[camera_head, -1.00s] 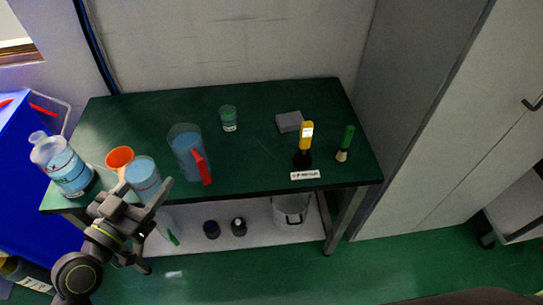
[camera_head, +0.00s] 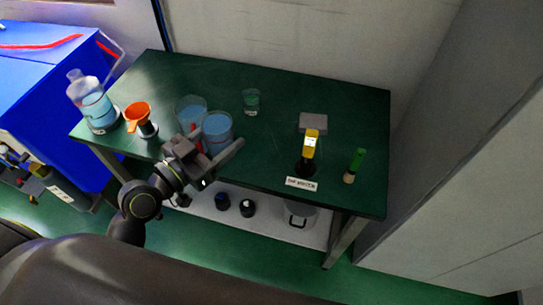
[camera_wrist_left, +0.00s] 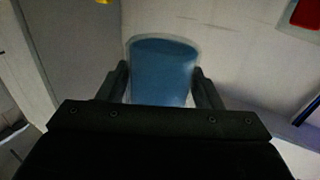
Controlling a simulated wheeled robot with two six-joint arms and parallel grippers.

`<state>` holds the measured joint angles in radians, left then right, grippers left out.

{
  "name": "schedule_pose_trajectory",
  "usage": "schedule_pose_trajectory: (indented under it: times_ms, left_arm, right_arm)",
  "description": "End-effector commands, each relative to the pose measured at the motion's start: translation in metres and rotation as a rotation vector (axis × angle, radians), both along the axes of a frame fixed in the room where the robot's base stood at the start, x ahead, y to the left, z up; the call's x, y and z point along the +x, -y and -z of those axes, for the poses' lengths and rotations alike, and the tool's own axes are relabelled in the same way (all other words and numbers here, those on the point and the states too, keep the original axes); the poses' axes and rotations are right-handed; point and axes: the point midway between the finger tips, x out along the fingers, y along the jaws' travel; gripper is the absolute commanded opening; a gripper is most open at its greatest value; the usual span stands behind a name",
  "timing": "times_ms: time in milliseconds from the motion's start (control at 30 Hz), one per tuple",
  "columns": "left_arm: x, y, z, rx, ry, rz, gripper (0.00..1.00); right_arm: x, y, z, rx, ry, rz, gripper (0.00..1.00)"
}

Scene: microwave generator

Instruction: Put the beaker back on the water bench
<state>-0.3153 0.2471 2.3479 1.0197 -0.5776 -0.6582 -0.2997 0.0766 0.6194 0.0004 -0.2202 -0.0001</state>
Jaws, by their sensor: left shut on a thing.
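My left gripper (camera_head: 213,157) is shut on the beaker (camera_head: 217,130), a clear vessel with blue liquid. It is upright, in front of the jug in the head view; I cannot tell whether it touches the bench. In the left wrist view the beaker (camera_wrist_left: 162,70) sits between the two fingers (camera_wrist_left: 162,88). The bench (camera_head: 275,130) has a dark green top and a pale lower shelf. A larger jug (camera_head: 188,108) with blue liquid and a red handle stands on it, partly hidden by the beaker. My right gripper is not in view.
On the bench are a large bottle (camera_head: 95,105), an orange funnel (camera_head: 138,114), a small glass (camera_head: 251,100), a grey block (camera_head: 313,121), a yellow device (camera_head: 311,143) and a green-topped item (camera_head: 356,163). The bench's middle has free room. A grey cabinet (camera_head: 460,160) stands right.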

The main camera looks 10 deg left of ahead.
Motion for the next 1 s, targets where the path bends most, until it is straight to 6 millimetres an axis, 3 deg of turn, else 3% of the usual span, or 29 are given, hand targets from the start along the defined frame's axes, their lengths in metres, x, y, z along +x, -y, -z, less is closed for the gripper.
schedule_pose_trajectory:
  times_ms: [267, 600, 1000]
  left_arm:
    - [0.022, 0.007, 0.021, 0.002, 0.011, -0.012, 0.24]
    - [0.072, 0.028, 0.054, 0.004, 0.016, -0.045, 0.24]
    - [0.106, 0.046, 0.066, -0.001, 0.004, -0.07, 0.24]
  right_arm:
    - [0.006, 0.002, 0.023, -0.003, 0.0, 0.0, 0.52]
    - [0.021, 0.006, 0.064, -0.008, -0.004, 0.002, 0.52]
    - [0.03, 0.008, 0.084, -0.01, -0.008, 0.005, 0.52]
